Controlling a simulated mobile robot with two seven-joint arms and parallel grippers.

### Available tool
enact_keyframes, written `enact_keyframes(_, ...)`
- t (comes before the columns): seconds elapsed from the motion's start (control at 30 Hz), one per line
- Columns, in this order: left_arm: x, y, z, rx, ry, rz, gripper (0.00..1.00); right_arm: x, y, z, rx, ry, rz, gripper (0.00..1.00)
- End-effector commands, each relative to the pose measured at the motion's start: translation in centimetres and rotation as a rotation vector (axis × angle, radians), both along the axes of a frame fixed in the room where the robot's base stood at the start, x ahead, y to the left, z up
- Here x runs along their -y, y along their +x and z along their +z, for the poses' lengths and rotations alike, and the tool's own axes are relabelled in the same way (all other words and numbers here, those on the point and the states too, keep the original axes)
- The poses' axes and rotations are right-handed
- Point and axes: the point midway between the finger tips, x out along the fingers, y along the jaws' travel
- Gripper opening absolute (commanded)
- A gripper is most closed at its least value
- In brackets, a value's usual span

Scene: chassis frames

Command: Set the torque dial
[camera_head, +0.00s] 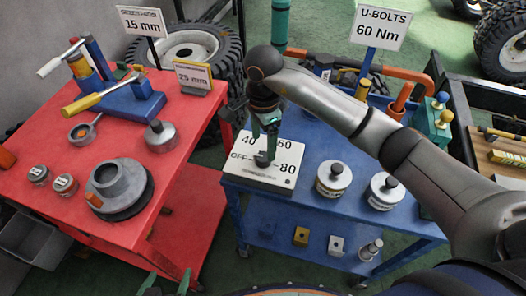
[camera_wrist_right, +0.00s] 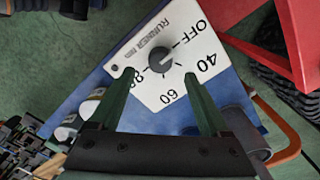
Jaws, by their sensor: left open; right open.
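The torque dial is a white box (camera_head: 282,186) on the left corner of the blue table, marked OFF, 40, 60 and 80. Its dark round knob (camera_head: 262,158) also shows in the right wrist view (camera_wrist_right: 161,60); I cannot tell for sure which mark it points to. A sign (camera_head: 379,27) reads "U-BOLTS 60 Nm". My right gripper (camera_head: 267,128) points down over the dial, open, its green fingers (camera_wrist_right: 160,78) spread to either side of the knob's line, with nothing between them. My left gripper (camera_head: 167,283) is open and empty at the bottom edge.
A red table (camera_head: 120,222) at left holds tools and a round flanged part (camera_head: 121,183). My right arm crosses over the blue table.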

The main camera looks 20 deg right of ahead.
Motion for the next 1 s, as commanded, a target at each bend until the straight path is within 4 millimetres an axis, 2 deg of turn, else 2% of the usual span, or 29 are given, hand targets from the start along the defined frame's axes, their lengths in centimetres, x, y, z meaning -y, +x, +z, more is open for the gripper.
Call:
enact_keyframes(0.1, 0.0, 0.0, 0.2, -0.001, 0.000, 0.000, 1.00, 0.0, -0.1, -2.3, -0.005, 0.002, -0.001, 0.80)
enact_keyframes(0.3, 0.0, 0.0, 0.3, -0.001, 0.000, 0.000, 1.00, -0.1, 0.0, -4.8, -0.002, 0.003, -0.001, 0.80)
enact_keyframes(0.7, 0.0, 0.0, 0.3, -0.001, 0.000, 0.000, 1.00, 0.0, 0.0, -5.5, 0.001, 0.002, 0.000, 0.80)
enact_keyframes(1.0, 0.0, -0.1, 0.3, -0.001, 0.000, 0.000, 1.00, -0.1, 0.0, -5.5, 0.001, 0.002, 0.000, 0.47)
